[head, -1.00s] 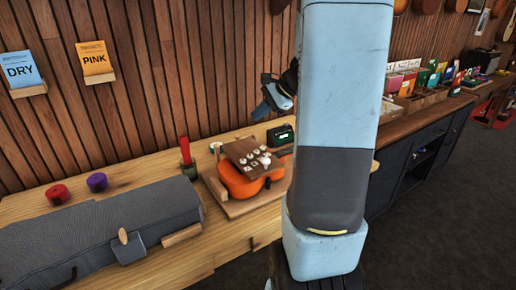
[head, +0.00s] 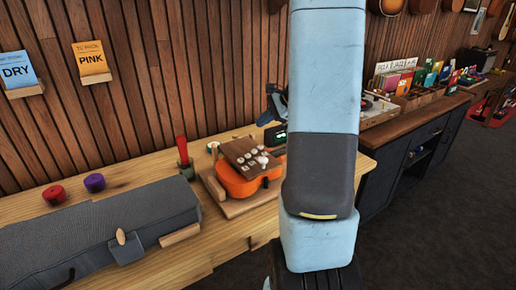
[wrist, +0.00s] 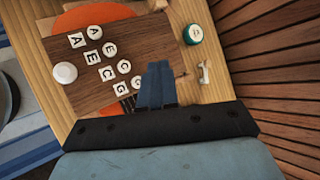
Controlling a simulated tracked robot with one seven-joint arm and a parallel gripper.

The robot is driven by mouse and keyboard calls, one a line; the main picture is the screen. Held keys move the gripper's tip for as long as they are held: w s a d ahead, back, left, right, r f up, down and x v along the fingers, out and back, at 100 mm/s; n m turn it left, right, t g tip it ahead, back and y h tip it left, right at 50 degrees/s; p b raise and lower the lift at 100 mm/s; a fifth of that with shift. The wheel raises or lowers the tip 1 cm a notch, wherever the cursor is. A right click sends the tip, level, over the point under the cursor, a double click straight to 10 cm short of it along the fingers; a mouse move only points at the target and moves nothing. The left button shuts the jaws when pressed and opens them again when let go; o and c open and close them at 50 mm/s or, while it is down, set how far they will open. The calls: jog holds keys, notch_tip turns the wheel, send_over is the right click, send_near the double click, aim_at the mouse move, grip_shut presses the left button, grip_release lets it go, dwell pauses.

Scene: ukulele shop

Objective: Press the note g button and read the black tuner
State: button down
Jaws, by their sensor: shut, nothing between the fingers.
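The brown button board (wrist: 140,45) lies over the orange ukulele (head: 235,184) on the wooden bench. It carries white round buttons and square letter tiles in rows marked A, E, C and G. The note G button (wrist: 136,82) is the round one nearest my fingertips. My gripper (wrist: 157,70) is shut and empty, its blue fingers over the board's edge just right of that button; contact cannot be told. The black tuner (head: 275,137) stands behind the board in the head view, with small green marks on its face, too small to read. My arm stands close beside it.
A large white round knob (wrist: 65,73) sits on the board's left. A green-and-white round item (wrist: 193,34) lies beside the board. A grey case (head: 90,235), a red roll (head: 54,194) and a purple roll (head: 94,183) occupy the bench's left.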

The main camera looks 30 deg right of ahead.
jog(key=shift+f, duration=3.15)
jog(key=shift+f, duration=0.85)
dwell(0.5)
jog(key=shift+r, duration=0.95)
jog(key=shift+r, duration=2.5)
jog(key=shift+a, duration=0.1)
